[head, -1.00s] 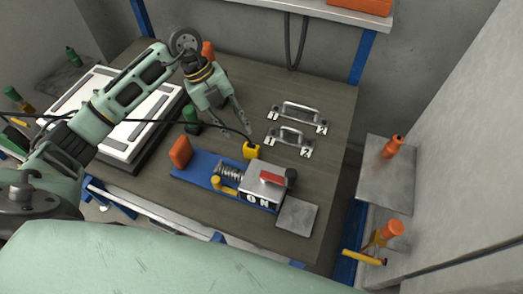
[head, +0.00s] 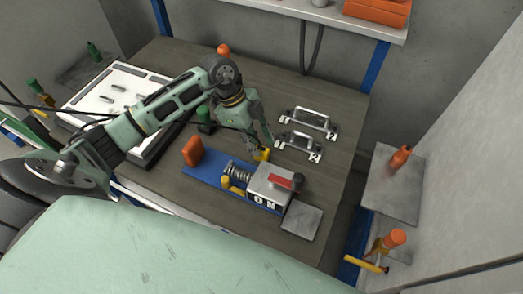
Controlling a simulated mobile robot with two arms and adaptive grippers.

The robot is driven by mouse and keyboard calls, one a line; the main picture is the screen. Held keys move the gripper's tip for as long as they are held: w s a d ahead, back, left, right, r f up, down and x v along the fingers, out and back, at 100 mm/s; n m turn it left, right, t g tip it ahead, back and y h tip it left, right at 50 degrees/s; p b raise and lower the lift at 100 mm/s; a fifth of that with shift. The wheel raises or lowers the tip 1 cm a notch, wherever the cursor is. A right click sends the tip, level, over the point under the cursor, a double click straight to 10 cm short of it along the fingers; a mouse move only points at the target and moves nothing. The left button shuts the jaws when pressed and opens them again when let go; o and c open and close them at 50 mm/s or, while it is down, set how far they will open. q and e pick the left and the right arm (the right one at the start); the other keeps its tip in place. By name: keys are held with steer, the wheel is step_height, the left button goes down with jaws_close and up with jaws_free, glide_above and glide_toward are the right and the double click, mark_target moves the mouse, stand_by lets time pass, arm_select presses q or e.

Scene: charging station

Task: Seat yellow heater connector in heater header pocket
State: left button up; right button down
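The yellow connector (head: 261,155) is at the back edge of the blue-based fixture, just behind the grey box marked "ON". My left gripper (head: 262,143) points down at it from behind and left, and its fingers partly cover it. I cannot tell whether the fingers are shut on it or only beside it. A heater header pocket cannot be made out, and I cannot tell whether the connector sits in one. My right gripper is not in view.
The fixture (head: 208,173) carries an orange block (head: 193,151), a spring (head: 237,170) and a red-handled box (head: 268,193). Two metal handles (head: 310,121) (head: 300,146) stand behind right. A white-topped unit (head: 104,91) lies left. A grey plate (head: 302,221) lies at the front right.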

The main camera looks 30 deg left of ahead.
arm_select(q)
steer(key=shift+x, duration=1)
jaws_close()
steer(key=shift+r, duration=0.15)
